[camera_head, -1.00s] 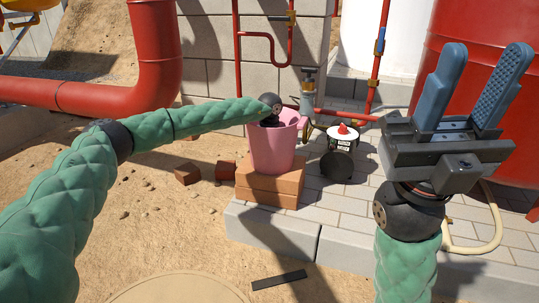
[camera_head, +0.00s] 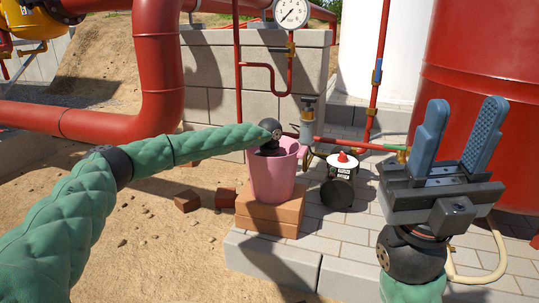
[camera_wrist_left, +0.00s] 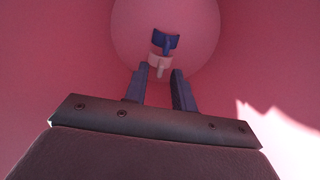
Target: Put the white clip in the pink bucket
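The pink bucket (camera_head: 273,180) stands upright on a stack of bricks in the head view. My left arm reaches over its rim, and the left gripper is hidden inside it there. In the left wrist view I look down into the bucket. My left gripper (camera_wrist_left: 161,72) is open, its two fingers apart. The white clip (camera_wrist_left: 159,63), tinted pink, shows just past the fingertips, seemingly loose at the bucket's bottom. A dark blue clip (camera_wrist_left: 165,42) is beside it. My right gripper (camera_head: 460,125) is open and empty, pointing up at the right.
Bricks (camera_head: 257,213) support the bucket on the paved ledge. A white device with a red top (camera_head: 342,166) stands right of it. Red pipes and a gauge (camera_head: 291,12) are behind. Loose bricks (camera_head: 187,201) lie on sand at the left.

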